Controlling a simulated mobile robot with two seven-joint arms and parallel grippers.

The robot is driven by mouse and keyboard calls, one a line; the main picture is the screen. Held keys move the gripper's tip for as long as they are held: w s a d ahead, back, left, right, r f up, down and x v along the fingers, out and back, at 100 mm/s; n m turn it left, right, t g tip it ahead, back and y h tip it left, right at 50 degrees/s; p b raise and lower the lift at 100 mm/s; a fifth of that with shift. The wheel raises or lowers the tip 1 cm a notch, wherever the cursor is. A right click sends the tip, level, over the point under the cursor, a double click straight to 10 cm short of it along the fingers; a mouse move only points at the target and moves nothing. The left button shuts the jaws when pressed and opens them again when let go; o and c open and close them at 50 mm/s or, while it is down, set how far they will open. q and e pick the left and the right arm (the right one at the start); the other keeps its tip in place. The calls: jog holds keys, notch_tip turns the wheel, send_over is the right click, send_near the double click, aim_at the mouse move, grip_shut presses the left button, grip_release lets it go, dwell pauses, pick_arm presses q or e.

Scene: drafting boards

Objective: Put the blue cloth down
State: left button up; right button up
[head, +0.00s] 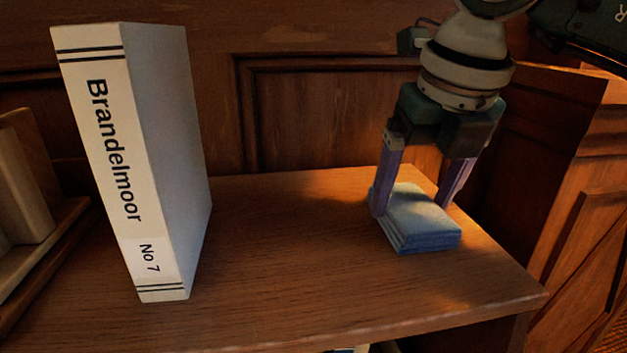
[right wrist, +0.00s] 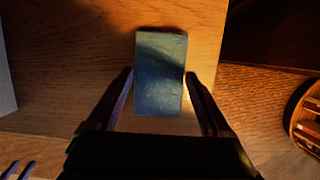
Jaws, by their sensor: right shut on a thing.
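The blue cloth (head: 418,222) is a folded, layered rectangular stack near the right end of the wooden top. Its underside appears to rest on the wood. My right gripper (head: 410,207) comes down from above and is shut on the cloth, one finger on each side. In the right wrist view the cloth (right wrist: 159,80) lies between the two fingers, its upper part in shadow. My left gripper is outside the head view. Two small purple tips at the lower left of the right wrist view look like its fingers (right wrist: 19,170), cut off by the frame edge.
A tall binder (head: 128,170) labelled "Brandelmoor No 7" stands upright on the wooden top (head: 290,260), left of the cloth. Wood between them is clear. The top's right edge is close to the cloth. A panelled wooden back (head: 320,115) rises behind. Pale objects (head: 22,190) stand far left.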

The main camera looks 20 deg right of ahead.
aim_at(424, 216)
jog(key=o, duration=1.1)
jog(key=shift+f, duration=0.1)
jog(key=v, duration=0.9)
jog(key=shift+w+d+r, duration=0.15)
jog(key=shift+d+r, duration=0.05)
jog(key=shift+r, duration=0.25)
